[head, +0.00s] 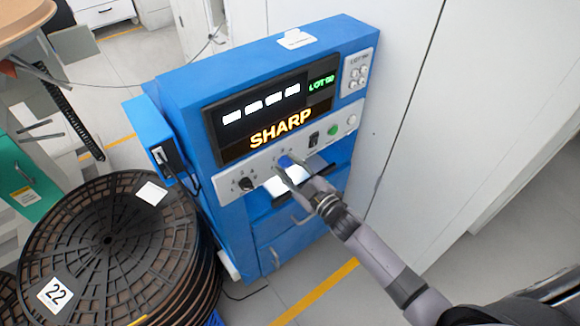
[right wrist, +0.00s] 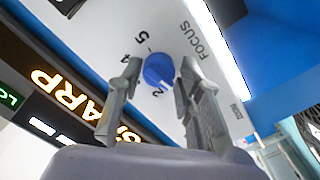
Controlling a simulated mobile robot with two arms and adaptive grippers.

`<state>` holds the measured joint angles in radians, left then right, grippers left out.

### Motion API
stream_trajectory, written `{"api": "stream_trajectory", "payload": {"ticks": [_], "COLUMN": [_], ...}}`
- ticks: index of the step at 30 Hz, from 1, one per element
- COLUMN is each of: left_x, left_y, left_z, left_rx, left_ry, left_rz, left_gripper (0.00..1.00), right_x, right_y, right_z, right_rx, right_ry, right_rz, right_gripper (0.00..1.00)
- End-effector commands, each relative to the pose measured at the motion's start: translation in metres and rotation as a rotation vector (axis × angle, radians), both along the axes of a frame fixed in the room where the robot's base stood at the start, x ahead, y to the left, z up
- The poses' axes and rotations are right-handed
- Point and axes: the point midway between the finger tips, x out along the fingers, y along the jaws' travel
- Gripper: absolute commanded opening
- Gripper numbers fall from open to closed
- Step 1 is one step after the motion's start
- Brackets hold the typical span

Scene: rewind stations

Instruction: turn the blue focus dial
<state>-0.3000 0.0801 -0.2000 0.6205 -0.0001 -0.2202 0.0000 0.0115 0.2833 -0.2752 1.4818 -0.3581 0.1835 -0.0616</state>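The blue focus dial (head: 285,160) is on the light control strip of the blue machine, below the display. In the right wrist view the dial (right wrist: 158,70) shows close up, beside the word FOCUS and printed numbers. My right gripper (head: 288,170) is at the dial and partly covers it in the head view. In the right wrist view its two fingers (right wrist: 158,79) are spread, one on each side of the dial. I cannot tell whether they touch it. The display (head: 280,129) reads SHARP in orange. My left gripper is not in view.
A black knob (head: 246,184) sits left of the dial, and a green button (head: 332,130) is to its right. A stack of brown reels (head: 105,235) stands left of the blue machine (head: 185,85). Pale cabinets (head: 425,80) stand to the right.

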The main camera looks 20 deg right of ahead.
Motion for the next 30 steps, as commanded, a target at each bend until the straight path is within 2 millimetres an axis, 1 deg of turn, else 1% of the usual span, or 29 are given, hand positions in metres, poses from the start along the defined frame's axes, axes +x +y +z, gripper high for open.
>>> {"api": "stream_trajectory", "payload": {"ticks": [1, 5, 14, 17, 20, 27, 30], "left_x": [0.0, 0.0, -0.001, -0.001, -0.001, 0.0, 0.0], "left_y": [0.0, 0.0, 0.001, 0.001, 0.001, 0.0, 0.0], "left_z": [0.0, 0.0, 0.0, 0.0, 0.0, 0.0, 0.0], "left_rx": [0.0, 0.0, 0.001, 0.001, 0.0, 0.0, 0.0], "left_ry": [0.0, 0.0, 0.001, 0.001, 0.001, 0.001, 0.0], "left_rz": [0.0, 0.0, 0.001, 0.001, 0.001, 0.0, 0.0], "left_gripper": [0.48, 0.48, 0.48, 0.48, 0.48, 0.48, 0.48], "right_x": [0.0, 0.0, 0.0, -0.006, -0.02, -0.069, -0.087], "right_y": [0.0, 0.0, -0.001, -0.003, -0.008, -0.025, -0.032], "right_z": [0.0, 0.001, 0.001, 0.001, 0.0, 0.0, 0.0], "right_rx": [0.001, 0.001, 0.002, 0.001, 0.001, 0.001, 0.001], "right_ry": [0.0, -0.001, -0.002, -0.001, 0.0, 0.002, 0.002], "right_rz": [0.0, 0.0, -0.001, 0.0, 0.0, 0.0, 0.0], "right_gripper": [0.39, 0.47, 0.48, 0.48, 0.48, 0.48, 0.48]}}
